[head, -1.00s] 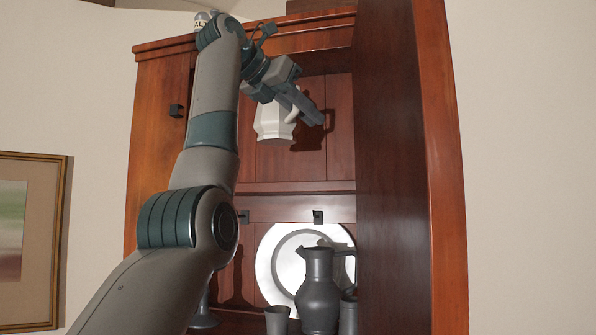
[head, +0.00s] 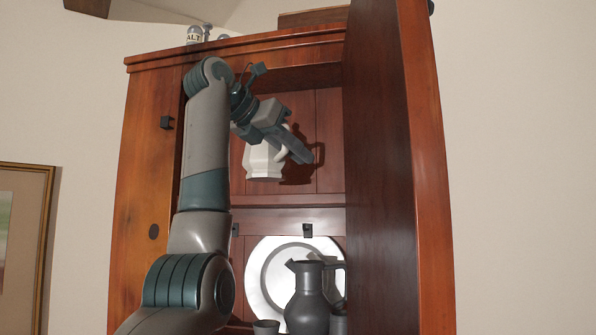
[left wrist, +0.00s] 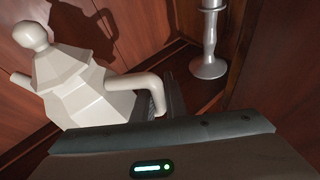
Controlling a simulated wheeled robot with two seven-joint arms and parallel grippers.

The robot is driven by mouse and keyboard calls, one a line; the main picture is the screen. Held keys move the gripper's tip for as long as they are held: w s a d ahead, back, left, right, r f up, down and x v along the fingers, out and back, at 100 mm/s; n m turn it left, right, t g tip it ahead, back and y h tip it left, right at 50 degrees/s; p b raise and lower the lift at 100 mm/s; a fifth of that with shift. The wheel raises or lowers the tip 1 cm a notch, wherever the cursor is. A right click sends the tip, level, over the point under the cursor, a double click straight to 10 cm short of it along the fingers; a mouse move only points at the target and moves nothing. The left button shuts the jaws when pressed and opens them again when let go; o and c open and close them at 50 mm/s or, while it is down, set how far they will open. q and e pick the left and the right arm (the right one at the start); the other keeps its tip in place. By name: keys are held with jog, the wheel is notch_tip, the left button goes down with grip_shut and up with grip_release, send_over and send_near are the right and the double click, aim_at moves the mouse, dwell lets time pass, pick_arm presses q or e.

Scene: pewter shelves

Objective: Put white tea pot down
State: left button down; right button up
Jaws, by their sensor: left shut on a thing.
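The white tea pot (head: 262,161) is faceted and sits inside the upper compartment of the wooden cabinet in the head view. My left gripper (head: 297,148) is shut on its handle. In the left wrist view the tea pot (left wrist: 85,85) shows its round lid knob and its handle, which runs between the fingers of my left gripper (left wrist: 160,100). Its base is close to the compartment floor, but I cannot tell whether it touches. My right gripper is not in view.
A metal candlestick (left wrist: 209,45) stands beside the gripper in the compartment. The open cabinet door (head: 385,170) blocks the right side. Below are a pewter pitcher (head: 310,297), a round plate (head: 262,270) and a cup (head: 266,327). A bottle (head: 194,35) stands on top.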

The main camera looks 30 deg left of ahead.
aim_at(269, 150)
pick_arm(q)
jog(key=shift+f, duration=1.8)
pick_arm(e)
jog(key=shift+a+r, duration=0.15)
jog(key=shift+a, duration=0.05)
pick_arm(q)
jog(key=shift+f, duration=0.1)
jog(key=c, duration=1.8)
grip_release()
jog(key=shift+s, duration=0.1)
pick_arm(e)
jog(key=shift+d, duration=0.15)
